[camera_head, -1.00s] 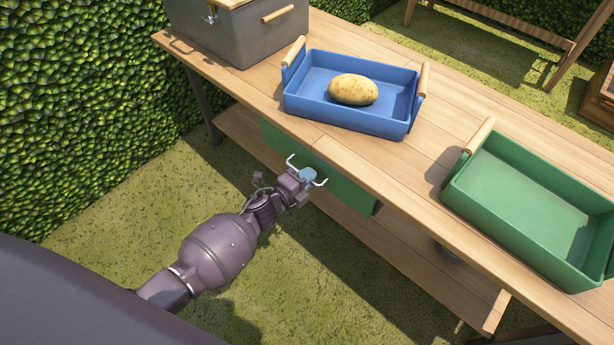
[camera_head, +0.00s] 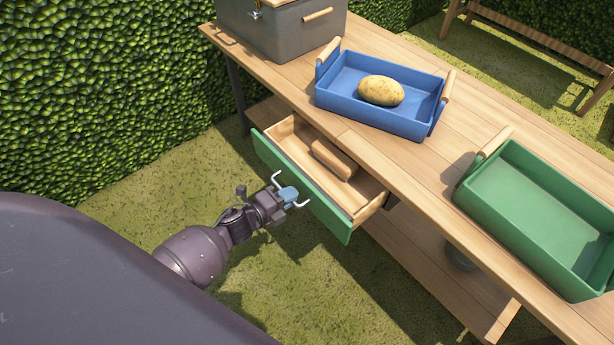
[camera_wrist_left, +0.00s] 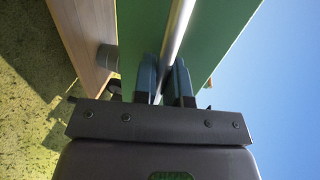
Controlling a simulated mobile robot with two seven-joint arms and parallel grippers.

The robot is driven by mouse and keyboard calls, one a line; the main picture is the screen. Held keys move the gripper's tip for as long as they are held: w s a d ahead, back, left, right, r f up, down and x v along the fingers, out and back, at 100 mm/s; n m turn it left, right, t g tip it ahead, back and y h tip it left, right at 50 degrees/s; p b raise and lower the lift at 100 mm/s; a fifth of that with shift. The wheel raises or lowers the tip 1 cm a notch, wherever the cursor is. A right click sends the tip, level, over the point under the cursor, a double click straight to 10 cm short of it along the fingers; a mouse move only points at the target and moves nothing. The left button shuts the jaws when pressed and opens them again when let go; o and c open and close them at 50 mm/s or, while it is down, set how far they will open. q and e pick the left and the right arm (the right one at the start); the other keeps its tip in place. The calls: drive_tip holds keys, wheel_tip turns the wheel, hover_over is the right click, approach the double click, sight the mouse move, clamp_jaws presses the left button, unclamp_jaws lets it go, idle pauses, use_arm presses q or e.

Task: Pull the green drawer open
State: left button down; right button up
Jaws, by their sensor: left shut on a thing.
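The green drawer (camera_head: 300,185) stands pulled out from under the wooden table's front edge. Its inside shows bare wood with a brown wooden block (camera_head: 334,158) lying in it. A pale metal bar handle (camera_head: 303,203) runs along the drawer's green front. My left gripper (camera_head: 288,195) is shut on the handle near its middle. In the left wrist view, the handle bar (camera_wrist_left: 178,40) passes between the two blue-grey fingers (camera_wrist_left: 162,82), in front of the green drawer front (camera_wrist_left: 215,35). My right gripper is not in view.
On the table (camera_head: 440,150) stand a blue tray (camera_head: 375,122) holding a potato (camera_head: 381,90), a green tray (camera_head: 530,225) and a grey box (camera_head: 285,35). A lower shelf (camera_head: 440,270) runs beneath. A hedge (camera_head: 90,100) is at left. Grass in front of the drawer is clear.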

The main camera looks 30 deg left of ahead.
use_arm(q)
drive_tip(key=f+v, duration=0.2)
drive_tip(key=v, duration=0.9)
drive_tip(key=shift+s+p, duration=0.3)
drive_tip(key=shift+p, duration=0.1)
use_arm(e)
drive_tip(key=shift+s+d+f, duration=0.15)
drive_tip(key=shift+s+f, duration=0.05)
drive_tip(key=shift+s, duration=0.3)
use_arm(q)
drive_tip(key=shift+a+f, duration=0.1)
drive_tip(key=shift+a, duration=0.05)
drive_tip(key=c, duration=1.2)
unclamp_jaws()
drive_tip(key=shift+c, duration=0.2)
drive_tip(key=shift+o, duration=0.2)
drive_tip(key=p+v, duration=0.1)
drive_tip(key=v, duration=1)
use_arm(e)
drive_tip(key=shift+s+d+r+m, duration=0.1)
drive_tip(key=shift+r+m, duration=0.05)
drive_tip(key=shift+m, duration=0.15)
